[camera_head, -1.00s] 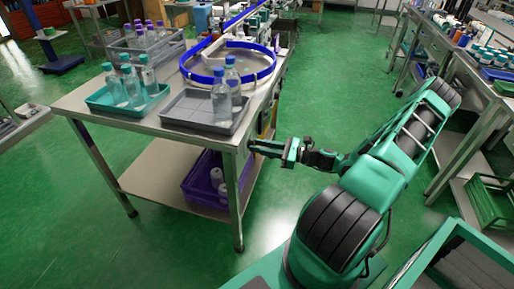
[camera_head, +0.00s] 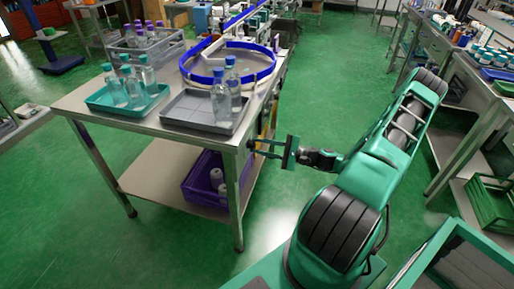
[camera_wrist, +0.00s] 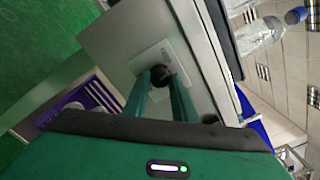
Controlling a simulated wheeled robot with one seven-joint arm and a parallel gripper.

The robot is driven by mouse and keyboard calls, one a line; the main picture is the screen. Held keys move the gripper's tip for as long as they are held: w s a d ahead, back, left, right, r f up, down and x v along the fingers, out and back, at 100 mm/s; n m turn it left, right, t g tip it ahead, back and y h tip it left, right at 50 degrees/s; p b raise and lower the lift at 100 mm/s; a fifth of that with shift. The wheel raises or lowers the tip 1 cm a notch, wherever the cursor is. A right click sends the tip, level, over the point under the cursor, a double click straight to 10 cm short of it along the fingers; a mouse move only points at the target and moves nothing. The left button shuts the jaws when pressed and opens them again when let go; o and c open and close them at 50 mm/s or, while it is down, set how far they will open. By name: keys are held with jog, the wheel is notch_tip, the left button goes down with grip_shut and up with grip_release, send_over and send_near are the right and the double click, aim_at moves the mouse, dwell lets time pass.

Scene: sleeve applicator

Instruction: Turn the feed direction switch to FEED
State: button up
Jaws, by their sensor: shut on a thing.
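The feed direction switch is a black round knob (camera_wrist: 161,75) on a white label plate (camera_wrist: 148,60), fixed to a grey panel at the table's end. My gripper (camera_wrist: 160,84) has its two green fingers on either side of the knob and is shut on it. The label's writing and the knob's pointer are too small to read. In the head view, my gripper (camera_head: 252,147) reaches from the right to the table's near right end, just below the tabletop. The switch is too small to make out there.
Clear bottles stand in a grey tray (camera_head: 185,117) and a teal tray (camera_head: 103,100) on the table above the panel. A blue-rimmed turntable (camera_head: 222,62) is behind them. A purple crate (camera_head: 203,188) sits on the lower shelf. Green floor (camera_head: 320,95) right of the table is clear.

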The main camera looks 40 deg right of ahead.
jog(key=n, duration=0.6)
jog(key=shift+s+f, duration=0.1)
jog(key=shift+f, duration=0.05)
jog(key=shift+n, duration=0.3)
jog(key=o, duration=1)
jog(key=shift+o, duration=0.2)
jog(key=v, duration=1)
jog(key=shift+s+d, duration=0.25)
jog(key=shift+d, duration=0.05)
jog(key=shift+a, duration=0.1)
